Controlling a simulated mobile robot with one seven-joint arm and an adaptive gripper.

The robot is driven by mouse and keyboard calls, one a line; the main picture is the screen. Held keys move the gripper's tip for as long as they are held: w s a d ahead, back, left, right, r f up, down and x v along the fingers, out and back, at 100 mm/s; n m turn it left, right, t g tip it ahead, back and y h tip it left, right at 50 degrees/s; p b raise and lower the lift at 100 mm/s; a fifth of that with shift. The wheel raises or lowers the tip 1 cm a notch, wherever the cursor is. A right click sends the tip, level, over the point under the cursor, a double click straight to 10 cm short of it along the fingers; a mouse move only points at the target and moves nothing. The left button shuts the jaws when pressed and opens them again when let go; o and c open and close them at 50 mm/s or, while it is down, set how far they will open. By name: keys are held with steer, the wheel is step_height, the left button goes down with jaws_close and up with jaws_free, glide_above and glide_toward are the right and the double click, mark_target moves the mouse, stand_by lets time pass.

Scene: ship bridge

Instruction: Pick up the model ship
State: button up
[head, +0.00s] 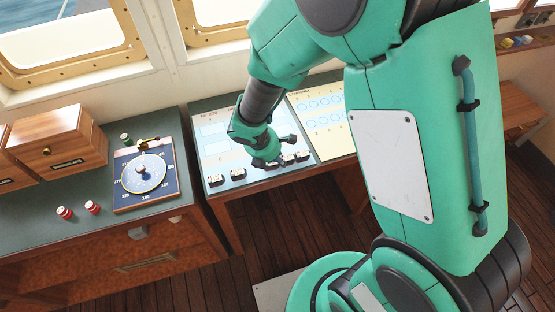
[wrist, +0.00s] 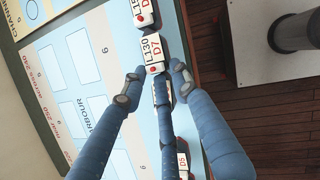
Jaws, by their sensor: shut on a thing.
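Several small model ships stand in a row along the near edge of a pale blue chart sheet (head: 225,148). Each has a white top with a printed label. My gripper (head: 266,160) is down at this row, its fingers on either side of one model ship. The gripper hides most of this ship in the head view. I cannot tell whether it touches the sheet.
Other model ships stand close by: one (wrist: 144,16) just beyond, one marked D5 (wrist: 182,160) on the near side, and two (head: 215,180) (head: 238,174) to the left. A dial board (head: 146,178), red pieces (head: 64,212) and wooden boxes (head: 62,140) are on the left counter.

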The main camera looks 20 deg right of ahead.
steer(key=shift+r, duration=0.45)
step_height(320, 180, up, 2)
steer(key=shift+r+p, duration=0.1)
steer(key=shift+p, duration=0.45)
steer(key=s, duration=0.5)
steer(key=s+r+p, duration=0.1)
steer(key=s, duration=1)
steer(key=shift+d+r, duration=0.2)
steer(key=shift+d, duration=0.1)
steer(key=shift+r, duration=0.15)
